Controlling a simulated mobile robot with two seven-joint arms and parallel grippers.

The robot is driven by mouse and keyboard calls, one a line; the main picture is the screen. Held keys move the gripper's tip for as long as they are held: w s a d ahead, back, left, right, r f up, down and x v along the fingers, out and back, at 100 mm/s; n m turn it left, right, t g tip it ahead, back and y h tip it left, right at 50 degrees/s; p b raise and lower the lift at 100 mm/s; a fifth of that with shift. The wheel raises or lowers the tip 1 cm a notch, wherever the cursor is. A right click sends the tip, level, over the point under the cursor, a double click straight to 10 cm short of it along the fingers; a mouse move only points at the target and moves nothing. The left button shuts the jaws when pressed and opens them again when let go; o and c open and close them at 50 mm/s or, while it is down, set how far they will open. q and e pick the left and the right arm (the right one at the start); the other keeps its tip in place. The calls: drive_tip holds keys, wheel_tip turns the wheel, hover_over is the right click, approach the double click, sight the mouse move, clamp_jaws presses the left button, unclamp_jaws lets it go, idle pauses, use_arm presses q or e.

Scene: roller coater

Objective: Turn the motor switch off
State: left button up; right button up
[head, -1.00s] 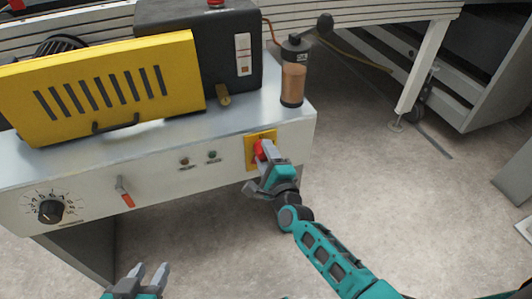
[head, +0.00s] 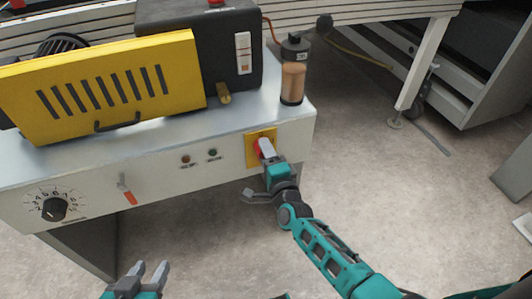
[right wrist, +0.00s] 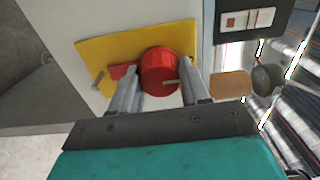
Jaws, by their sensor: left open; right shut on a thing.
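A red rotary switch (head: 259,147) sits on a yellow plate (head: 250,160) at the right end of the machine's front panel. In the right wrist view the red knob (right wrist: 159,70) on the yellow plate (right wrist: 100,47) is between the two fingers. My right gripper (head: 264,150) is shut on this knob and partly hides it in the head view. No label naming it is readable. My left gripper (head: 146,274) is open and empty at the bottom of the head view, below and in front of the panel, away from the machine.
The panel also has a black dial (head: 54,209), a lever with a red tip (head: 127,190) and two small indicators (head: 198,156). A yellow guard (head: 105,88), black housing with a white rocker switch (head: 243,53) and an orange-brown bottle (head: 292,82) are above.

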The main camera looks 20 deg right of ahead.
drive_tip(key=o, duration=1.1)
drive_tip(key=shift+c, duration=0.2)
drive_tip(key=s+p, duration=0.2)
drive_tip(key=s, duration=1.1)
drive_tip(key=shift+d+p, duration=0.2)
drive_tip(key=shift+p, duration=0.1)
